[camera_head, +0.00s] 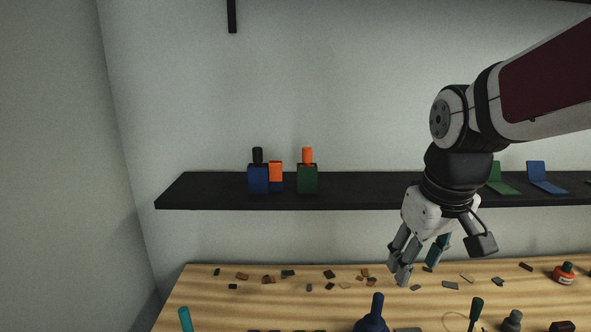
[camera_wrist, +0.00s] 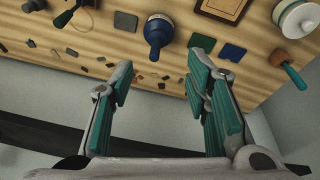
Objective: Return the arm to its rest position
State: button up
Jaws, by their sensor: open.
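My gripper (camera_head: 420,272) hangs from my arm at the right of the head view, fingers pointing down above the wooden bench. It is in front of the black shelf. Its fingers are spread apart with nothing between them. In the wrist view the teal-padded fingers of my gripper (camera_wrist: 160,90) are wide apart, and bench and wall show between them.
The wooden bench (camera_head: 225,300) holds scattered small chips and stamps, including a blue-handled stamp (camera_head: 372,318), also in the wrist view (camera_wrist: 158,32). The black shelf (camera_head: 350,197) carries a blue block (camera_head: 258,180), a green block (camera_head: 307,180) and coloured stands.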

jog(key=s+r+m+t, duration=0.2)
jog(key=s+m, duration=0.1)
jog(key=s, duration=1)
jog(key=shift+s+r+t, duration=0.15)
jog(key=shift+r+t, duration=0.1)
jog(key=shift+t, duration=0.15)
